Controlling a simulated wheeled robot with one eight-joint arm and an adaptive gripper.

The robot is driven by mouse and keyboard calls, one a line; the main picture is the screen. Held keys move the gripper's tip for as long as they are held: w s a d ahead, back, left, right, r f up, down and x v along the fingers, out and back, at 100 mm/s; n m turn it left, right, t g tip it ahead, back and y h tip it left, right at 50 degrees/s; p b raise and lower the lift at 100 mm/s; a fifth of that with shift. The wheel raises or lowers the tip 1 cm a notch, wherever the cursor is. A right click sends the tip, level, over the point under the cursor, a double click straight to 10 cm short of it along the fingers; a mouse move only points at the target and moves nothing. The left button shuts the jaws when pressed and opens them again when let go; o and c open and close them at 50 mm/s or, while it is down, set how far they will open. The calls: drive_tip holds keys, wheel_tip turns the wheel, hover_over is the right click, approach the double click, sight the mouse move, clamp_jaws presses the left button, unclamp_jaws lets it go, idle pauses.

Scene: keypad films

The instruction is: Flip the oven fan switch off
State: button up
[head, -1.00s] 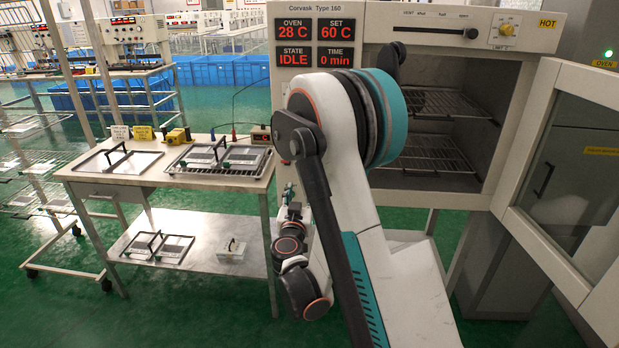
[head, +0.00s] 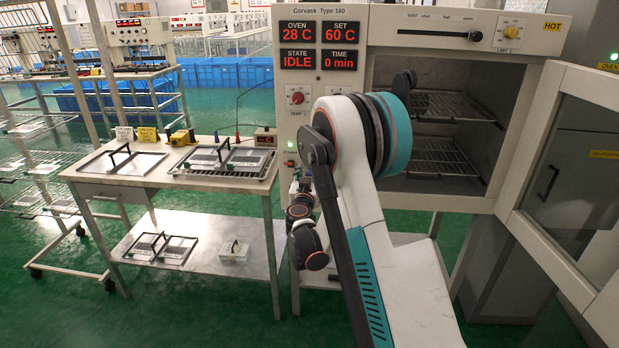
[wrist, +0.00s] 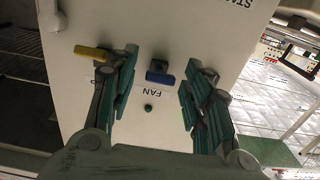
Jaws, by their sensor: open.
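The oven (head: 415,22) stands at the right with its door open; its display reads 28 C, set 60 C, IDLE, 0 min. In the wrist view, which shows the panel upside down, a blue switch lever (wrist: 160,75) sits above the inverted word FAN. My gripper (wrist: 161,68) is open, with one finger on each side of the blue lever. Nothing is held, and I cannot tell whether a finger touches the lever. A yellow lever (wrist: 92,53) is beside the left finger. In the head view my arm hides the fan switch and the gripper's fingers.
A red dial (head: 298,97) is under the display. A steel table (head: 130,180) with framed plates stands left of the oven. The open oven door (head: 545,230) swings out at the right.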

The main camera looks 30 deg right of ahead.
drive_tip(key=shift+w+d, duration=0.1)
drive_tip(key=shift+w, duration=0.05)
clamp_jaws()
drive_tip(key=shift+w+d+f+t+h, duration=0.15)
drive_tip(key=shift+f+t+h, duration=0.35)
drive_tip(key=shift+t+h, duration=0.45)
drive_tip(key=shift+t, duration=0.25)
